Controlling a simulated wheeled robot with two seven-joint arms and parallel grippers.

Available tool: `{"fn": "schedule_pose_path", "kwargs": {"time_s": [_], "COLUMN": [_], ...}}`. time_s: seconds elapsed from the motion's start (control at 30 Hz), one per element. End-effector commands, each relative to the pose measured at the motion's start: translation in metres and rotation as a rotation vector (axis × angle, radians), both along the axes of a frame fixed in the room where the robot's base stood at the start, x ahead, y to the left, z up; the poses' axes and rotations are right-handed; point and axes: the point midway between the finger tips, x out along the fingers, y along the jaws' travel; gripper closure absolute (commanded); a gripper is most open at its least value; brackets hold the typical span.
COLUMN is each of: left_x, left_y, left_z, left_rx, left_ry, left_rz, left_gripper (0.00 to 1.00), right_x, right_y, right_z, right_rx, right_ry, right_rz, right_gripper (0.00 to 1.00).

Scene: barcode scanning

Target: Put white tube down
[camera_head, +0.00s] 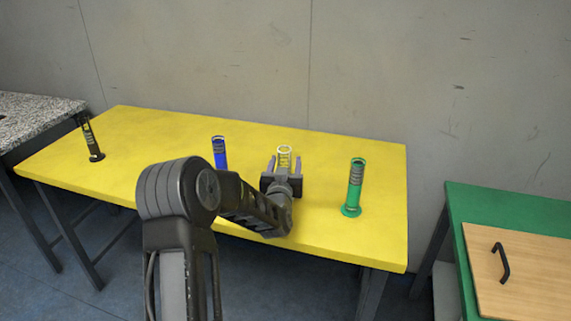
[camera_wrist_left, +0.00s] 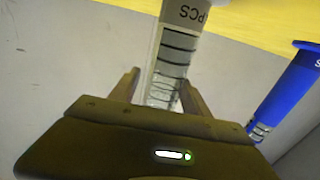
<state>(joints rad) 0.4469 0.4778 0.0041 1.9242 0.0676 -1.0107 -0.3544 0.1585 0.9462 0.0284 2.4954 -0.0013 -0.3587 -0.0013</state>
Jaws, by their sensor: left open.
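The white tube (camera_head: 285,154) is a clear, ringed cylinder that looks upright over the yellow table (camera_head: 340,145). Its lower part is hidden behind my left gripper (camera_head: 283,164) in the head view. In the left wrist view the white tube (camera_wrist_left: 178,50) has dark rings and a white lettered band. It lies between the two fingers of my left gripper (camera_wrist_left: 160,90), which are open, with a gap at the left finger. Whether its base touches the table is cut off from view. My right gripper is not in view.
A blue tube (camera_head: 219,152) stands left of the white tube and also shows in the left wrist view (camera_wrist_left: 288,90). A green tube (camera_head: 355,187) stands to the right. A black tube (camera_head: 91,138) stands at the table's far left. Bare table lies between them.

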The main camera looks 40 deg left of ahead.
Motion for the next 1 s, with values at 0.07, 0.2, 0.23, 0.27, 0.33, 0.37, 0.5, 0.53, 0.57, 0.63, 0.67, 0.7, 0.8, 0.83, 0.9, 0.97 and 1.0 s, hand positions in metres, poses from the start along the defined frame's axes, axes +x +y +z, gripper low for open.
{"fn": "schedule_pose_path", "kwargs": {"time_s": [0.07,0.2,0.23,0.27,0.33,0.37,0.5,0.53,0.57,0.63,0.67,0.7,0.8,0.83,0.9,0.97,1.0], "left_x": [0.0,0.0,-0.002,-0.004,-0.012,-0.016,-0.039,-0.045,-0.051,-0.064,-0.07,-0.076,-0.09,-0.093,-0.099,-0.102,-0.103], "left_y": [0.0,0.0,-0.001,-0.003,-0.007,-0.01,-0.024,-0.027,-0.03,-0.038,-0.041,-0.045,-0.053,-0.055,-0.058,-0.06,-0.06], "left_z": [0.0,0.005,0.003,0.002,0.002,0.002,0.002,0.002,0.001,0.001,0.001,0.001,0.002,0.002,0.002,0.002,0.002], "left_rx": [0.0,0.0,-0.001,-0.001,0.0,0.0,-0.001,0.0,0.0,0.0,-0.001,0.0,-0.001,0.0,0.001,0.001,0.001], "left_ry": [0.0,0.0,0.001,0.001,0.0,0.0,0.001,0.0,0.0,0.0,0.001,0.0,0.001,0.0,0.0,0.001,0.001], "left_rz": [0.0,0.0,0.0,-0.001,-0.001,-0.001,-0.001,-0.001,0.0,0.0,0.0,-0.001,-0.001,0.0,0.0,0.0,0.0], "left_gripper": [0.45,0.45,0.45,0.45,0.45,0.45,0.45,0.45,0.45,0.45,0.45,0.45,0.45,0.45,0.45,0.45,0.45], "right_x": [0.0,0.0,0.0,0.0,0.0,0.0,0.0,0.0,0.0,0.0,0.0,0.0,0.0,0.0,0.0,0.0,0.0], "right_y": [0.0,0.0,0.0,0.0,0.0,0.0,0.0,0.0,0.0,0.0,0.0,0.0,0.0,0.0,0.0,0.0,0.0], "right_z": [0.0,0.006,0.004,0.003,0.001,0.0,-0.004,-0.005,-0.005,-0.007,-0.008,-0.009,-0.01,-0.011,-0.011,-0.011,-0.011], "right_rx": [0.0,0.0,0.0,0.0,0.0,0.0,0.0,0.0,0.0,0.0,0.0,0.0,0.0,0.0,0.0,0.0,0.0], "right_ry": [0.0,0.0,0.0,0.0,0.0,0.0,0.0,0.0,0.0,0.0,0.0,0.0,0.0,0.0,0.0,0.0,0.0], "right_rz": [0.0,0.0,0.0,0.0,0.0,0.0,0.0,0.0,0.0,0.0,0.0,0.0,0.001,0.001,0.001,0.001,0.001], "right_gripper": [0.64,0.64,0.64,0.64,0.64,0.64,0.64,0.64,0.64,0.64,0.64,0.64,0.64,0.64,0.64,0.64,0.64]}}
